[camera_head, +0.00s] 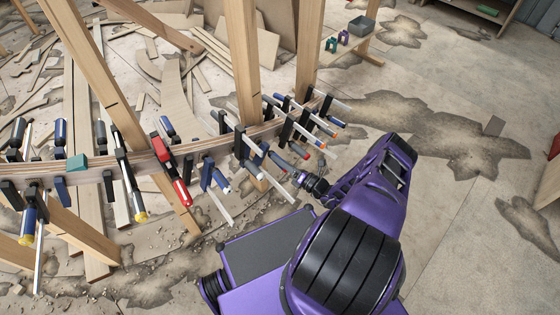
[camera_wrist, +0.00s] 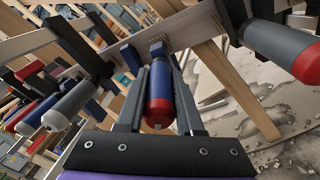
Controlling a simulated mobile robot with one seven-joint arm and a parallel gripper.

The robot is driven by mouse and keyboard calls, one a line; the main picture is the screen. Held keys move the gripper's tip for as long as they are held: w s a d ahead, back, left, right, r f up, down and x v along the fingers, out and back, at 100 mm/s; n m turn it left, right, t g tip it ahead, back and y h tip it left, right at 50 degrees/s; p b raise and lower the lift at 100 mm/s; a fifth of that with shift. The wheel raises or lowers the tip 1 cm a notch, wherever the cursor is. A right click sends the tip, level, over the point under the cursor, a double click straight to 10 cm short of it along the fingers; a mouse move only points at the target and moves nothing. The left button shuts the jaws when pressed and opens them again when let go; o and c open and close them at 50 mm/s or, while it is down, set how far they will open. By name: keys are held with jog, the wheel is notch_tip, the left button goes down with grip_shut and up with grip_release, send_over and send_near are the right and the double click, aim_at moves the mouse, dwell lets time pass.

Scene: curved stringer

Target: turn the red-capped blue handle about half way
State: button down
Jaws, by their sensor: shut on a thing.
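The red-capped blue handle (camera_wrist: 159,90) is in the middle of the wrist view, on a clamp at the curved wooden stringer. Its red end points toward my palm. My gripper (camera_wrist: 163,82) has one dark finger on each side of the handle and is shut on it. In the head view my gripper (camera_head: 299,177) reaches the row of clamps from the lower right. The held handle is small and hard to make out there.
The curved wooden stringer (camera_head: 90,180) carries several clamps close together. A grey handle with a red cap (camera_wrist: 288,50) is at right in the wrist view, and a grey handle (camera_wrist: 70,103) is at left. Wooden posts (camera_head: 242,60) stand behind. Open stained floor (camera_head: 460,210) lies at right.

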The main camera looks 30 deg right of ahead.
jog(key=m, duration=0.3)
jog(key=shift+y, duration=0.3)
jog(key=shift+w+f+m+t+y, duration=0.1)
jog(key=shift+m+t+y, duration=0.25)
jog(key=shift+m, duration=1.55)
jog(key=c, duration=0.5)
grip_release()
jog(key=shift+c, duration=0.2)
jog(key=v, duration=0.7)
jog(key=shift+s, duration=0.3)
jog(key=shift+s+d+f, duration=0.1)
jog(key=shift+f, duration=0.05)
